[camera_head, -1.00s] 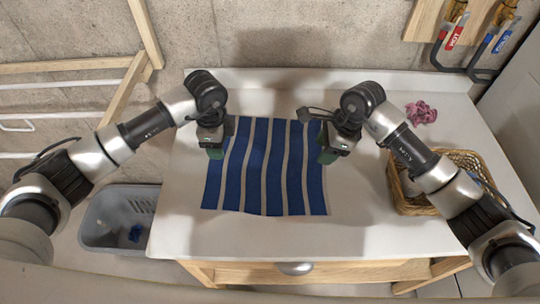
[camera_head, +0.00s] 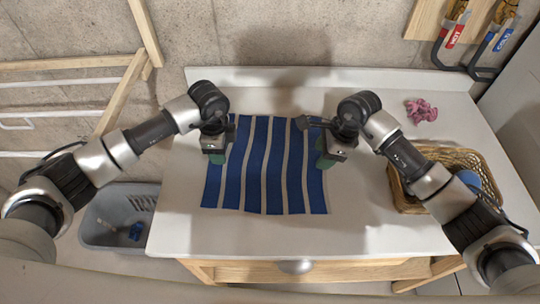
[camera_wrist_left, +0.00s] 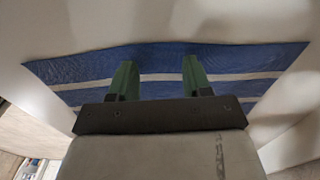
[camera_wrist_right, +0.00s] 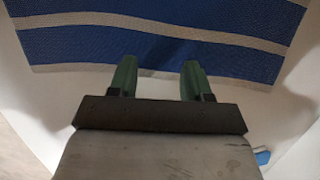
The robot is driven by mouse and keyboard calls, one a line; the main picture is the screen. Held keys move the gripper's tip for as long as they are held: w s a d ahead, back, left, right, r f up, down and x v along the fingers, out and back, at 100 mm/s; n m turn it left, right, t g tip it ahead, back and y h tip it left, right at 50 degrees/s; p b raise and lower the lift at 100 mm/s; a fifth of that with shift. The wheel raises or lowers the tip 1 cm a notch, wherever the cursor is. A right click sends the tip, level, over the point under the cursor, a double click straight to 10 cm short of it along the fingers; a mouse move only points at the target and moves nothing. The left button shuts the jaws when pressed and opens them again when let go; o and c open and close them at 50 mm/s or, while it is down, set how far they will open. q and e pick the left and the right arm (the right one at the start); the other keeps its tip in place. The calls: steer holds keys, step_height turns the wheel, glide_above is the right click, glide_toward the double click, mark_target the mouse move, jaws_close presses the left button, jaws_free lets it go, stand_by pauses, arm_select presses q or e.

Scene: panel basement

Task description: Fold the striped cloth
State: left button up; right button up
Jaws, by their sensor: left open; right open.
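The striped cloth (camera_head: 265,180), blue with pale stripes, lies spread out on the white table top (camera_head: 350,230). My left gripper (camera_head: 217,158) is open over the cloth's left edge. In the left wrist view its green fingers (camera_wrist_left: 158,75) are apart over the blue cloth (camera_wrist_left: 225,58), with nothing between them. My right gripper (camera_head: 325,160) is open at the cloth's right edge. In the right wrist view its fingers (camera_wrist_right: 155,75) are apart across the cloth's border (camera_wrist_right: 80,67). The cloth parts under both grippers are hidden in the head view.
A wicker basket (camera_head: 408,208) with a blue item (camera_head: 470,180) stands on the table's right. A crumpled pink cloth (camera_head: 420,110) lies at the back right. A grey laundry basket (camera_head: 100,240) sits below left. The table front is clear.

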arm_select(q)
steer(key=shift+c, duration=0.5)
arm_select(e)
steer(key=shift+f, duration=0.1)
steer(key=shift+c, duration=0.5)
arm_select(q)
steer(key=shift+f, duration=0.1)
jaws_close()
arm_select(e)
steer(key=shift+s, duration=0.1)
jaws_close()
